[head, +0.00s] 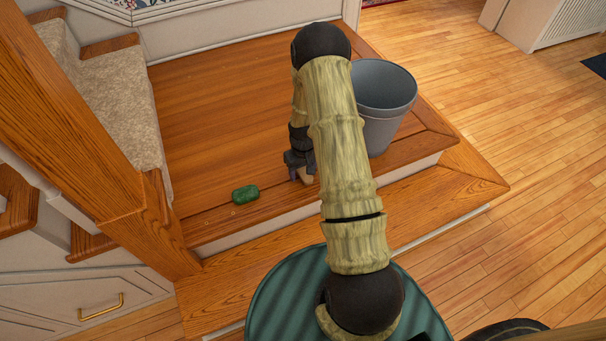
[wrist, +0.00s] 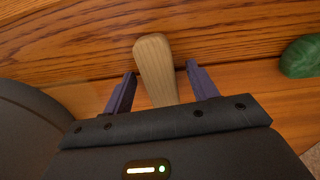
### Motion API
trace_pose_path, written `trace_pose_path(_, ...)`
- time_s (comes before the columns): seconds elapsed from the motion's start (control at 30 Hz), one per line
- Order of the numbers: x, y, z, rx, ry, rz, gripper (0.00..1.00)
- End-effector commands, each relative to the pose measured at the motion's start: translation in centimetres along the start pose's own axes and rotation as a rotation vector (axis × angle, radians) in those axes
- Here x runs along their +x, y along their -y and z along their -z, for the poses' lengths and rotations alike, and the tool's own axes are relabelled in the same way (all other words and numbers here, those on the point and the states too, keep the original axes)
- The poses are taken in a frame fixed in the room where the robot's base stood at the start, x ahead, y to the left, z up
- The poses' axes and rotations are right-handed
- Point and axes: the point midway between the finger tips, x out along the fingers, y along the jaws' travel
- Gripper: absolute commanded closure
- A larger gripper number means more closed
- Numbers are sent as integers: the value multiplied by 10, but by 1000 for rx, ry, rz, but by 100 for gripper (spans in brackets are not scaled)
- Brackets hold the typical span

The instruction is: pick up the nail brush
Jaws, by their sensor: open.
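A pale wooden piece, which I take for the nail brush (wrist: 155,62), lies on the wooden landing. In the wrist view it lies lengthwise between my gripper's (wrist: 162,69) two purple fingers. The fingers are open, one on each side, with a visible gap to the wood. Its near end is hidden behind the gripper body. In the head view my gripper (head: 300,175) is low over the landing near its front edge, and only a small pale bit of the brush (head: 306,177) shows beside it. Bristles are not visible.
A green soap-like block (head: 245,194) lies left of my gripper; it also shows in the wrist view (wrist: 300,57). A grey bin (head: 386,105) stands close on the right. A newel post (head: 85,120) and carpeted stairs are at left. The landing behind is clear.

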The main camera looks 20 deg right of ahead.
Motion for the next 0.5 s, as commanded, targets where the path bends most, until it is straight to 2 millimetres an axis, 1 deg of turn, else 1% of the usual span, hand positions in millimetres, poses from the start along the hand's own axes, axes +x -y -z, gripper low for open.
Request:
trace_pose_path(0.4,-1,0,0,0,0,0,42)
trace_pose_path(0.47,-1,0,0,0,0,0,54)
trace_pose_path(0.5,-1,0,0,0,0,0,61)
